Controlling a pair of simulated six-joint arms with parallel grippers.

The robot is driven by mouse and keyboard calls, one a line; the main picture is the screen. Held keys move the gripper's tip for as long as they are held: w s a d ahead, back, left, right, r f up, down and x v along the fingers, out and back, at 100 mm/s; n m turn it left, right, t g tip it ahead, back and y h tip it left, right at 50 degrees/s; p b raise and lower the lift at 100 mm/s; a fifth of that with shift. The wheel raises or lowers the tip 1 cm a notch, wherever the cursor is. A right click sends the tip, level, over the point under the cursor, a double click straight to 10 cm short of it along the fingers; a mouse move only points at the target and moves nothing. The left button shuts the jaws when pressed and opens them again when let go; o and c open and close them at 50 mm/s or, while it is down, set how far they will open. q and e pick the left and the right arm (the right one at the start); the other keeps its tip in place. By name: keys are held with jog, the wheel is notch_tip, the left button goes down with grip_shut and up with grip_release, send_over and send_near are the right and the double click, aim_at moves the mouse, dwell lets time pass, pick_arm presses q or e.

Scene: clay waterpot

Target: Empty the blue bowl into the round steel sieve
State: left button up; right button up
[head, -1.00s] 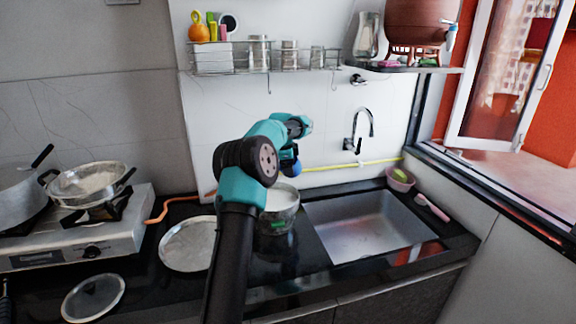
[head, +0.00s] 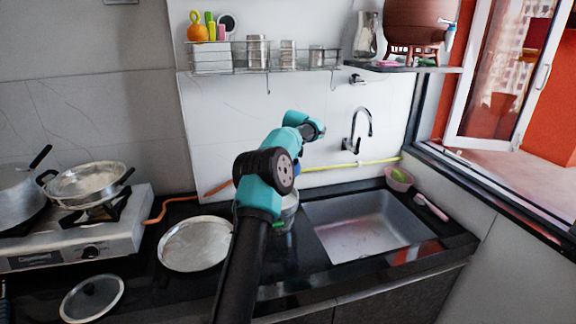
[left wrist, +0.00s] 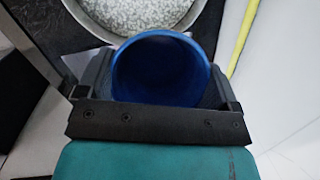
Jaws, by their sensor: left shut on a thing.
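The blue bowl (left wrist: 162,70) is between the fingers of my left gripper (left wrist: 158,80), which is shut on it. In the left wrist view its mouth faces the camera and no contents show in its dark inside. In the head view only a bit of blue shows behind my arm, and the gripper is hidden. A round steel vessel, seemingly the sieve (left wrist: 98,30), lies just beyond the bowl in the wrist view, with pale grain-like speckles in it. In the head view this vessel (head: 291,212) is mostly hidden by my arm. My right gripper is not in view.
A steel plate (head: 164,252) lies on the black counter left of my arm. The sink (head: 365,225) is to the right, with a tap (head: 357,130) behind it. The stove (head: 135,230) with pans is at the left. A glass lid (head: 107,300) lies in front.

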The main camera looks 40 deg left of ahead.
pick_arm(q)
jog(key=shift+g, duration=0.3)
jog(key=shift+w+g+y, duration=0.1)
jog(key=shift+g+y, duration=0.5)
jog(key=shift+g, duration=0.3)
jog(key=shift+r, duration=0.1)
